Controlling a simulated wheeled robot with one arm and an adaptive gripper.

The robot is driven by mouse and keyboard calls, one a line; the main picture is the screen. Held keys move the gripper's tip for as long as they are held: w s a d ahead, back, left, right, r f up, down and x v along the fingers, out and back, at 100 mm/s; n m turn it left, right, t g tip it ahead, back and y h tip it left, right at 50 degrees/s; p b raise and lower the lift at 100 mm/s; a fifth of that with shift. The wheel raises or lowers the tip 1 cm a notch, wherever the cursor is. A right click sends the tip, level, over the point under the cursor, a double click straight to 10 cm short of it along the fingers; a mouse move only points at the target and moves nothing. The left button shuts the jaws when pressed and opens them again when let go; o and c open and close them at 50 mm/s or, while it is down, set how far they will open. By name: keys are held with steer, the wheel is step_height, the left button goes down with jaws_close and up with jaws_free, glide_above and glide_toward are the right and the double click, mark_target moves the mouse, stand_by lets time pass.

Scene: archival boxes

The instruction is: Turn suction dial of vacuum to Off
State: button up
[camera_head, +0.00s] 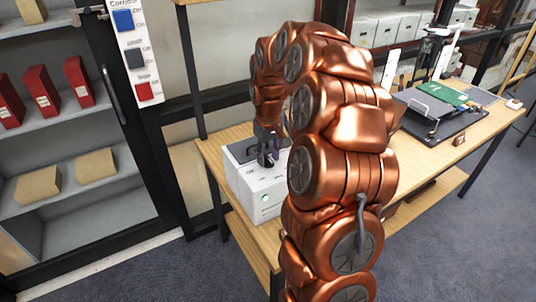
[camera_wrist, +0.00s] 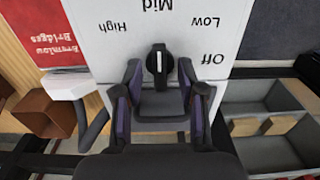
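The vacuum is a white box (camera_head: 247,191) with a dark top, on the wooden table in the head view. In the wrist view its white face (camera_wrist: 195,22) carries the upside-down labels Mid at the top, High at left, Low at right and Off at lower right. The black suction dial (camera_wrist: 158,62) has a white mark that stands vertical, in line with Mid. My gripper (camera_wrist: 158,74) is open, its fingers on either side of the dial with gaps visible.
A shelf unit (camera_head: 60,125) with red boxes (camera_head: 42,92) and tan boxes (camera_head: 97,163) stands at left. A switch panel (camera_head: 135,50) hangs beside it. A black tray with a green board (camera_head: 442,93) lies farther right on the table (camera_head: 212,152).

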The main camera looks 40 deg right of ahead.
steer(key=shift+c, duration=0.3)
jaws_close()
steer(key=shift+f+b, duration=0.1)
steer(key=shift+b, duration=0.3)
steer(key=shift+f+m+b, duration=0.25)
steer(key=shift+m+b, duration=0.75)
steer(key=shift+b, duration=0.25)
steer(key=m+b, duration=0.3)
steer(key=shift+b, duration=0.4)
steer(key=m+b, duration=0.2)
steer(key=m, duration=0.1)
steer(key=shift+r, duration=0.1)
steer(key=m+b, duration=0.2)
steer(key=m, duration=0.1)
steer(key=shift+m, duration=0.4)
steer(key=m, duration=0.3)
steer(key=m+b, duration=0.1)
steer(key=m, duration=0.1)
steer(key=shift+r+m, duration=0.2)
steer(key=shift+m, duration=0.5)
